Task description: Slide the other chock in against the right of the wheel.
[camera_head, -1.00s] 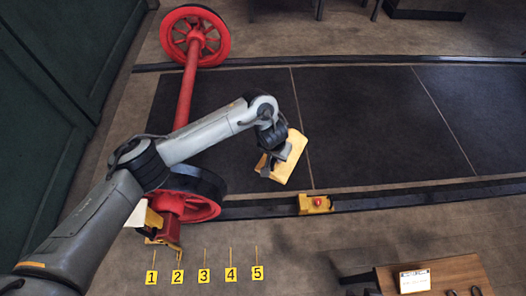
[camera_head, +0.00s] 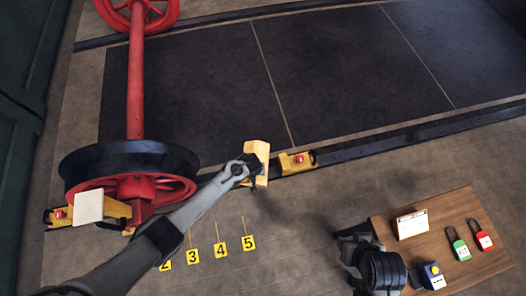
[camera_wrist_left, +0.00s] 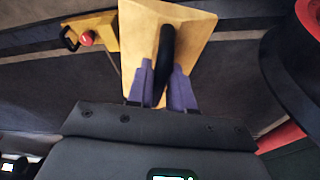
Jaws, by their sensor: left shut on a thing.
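The yellow chock (camera_head: 260,151) is in my left gripper (camera_head: 246,168), over the near rail, to the right of the wheel and apart from it. In the left wrist view the chock (camera_wrist_left: 143,35) shows a sloping yellow face and a black handle, with the fingers (camera_wrist_left: 163,85) shut on that handle. The red wheel with its dark rim (camera_head: 130,160) stands on the near rail at the left; part of it shows at the right edge of the wrist view (camera_wrist_left: 290,75). My right gripper (camera_head: 350,236) is by the wooden table; its fingers are unclear.
A yellow block with a red button (camera_head: 296,163) sits on the rail just right of the chock. Another (camera_head: 58,216) is left of the wheel. A pale square piece (camera_head: 89,206) is before the wheel. Numbered markers (camera_head: 220,247) lie nearer. The wooden table (camera_head: 400,262) holds padlocks.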

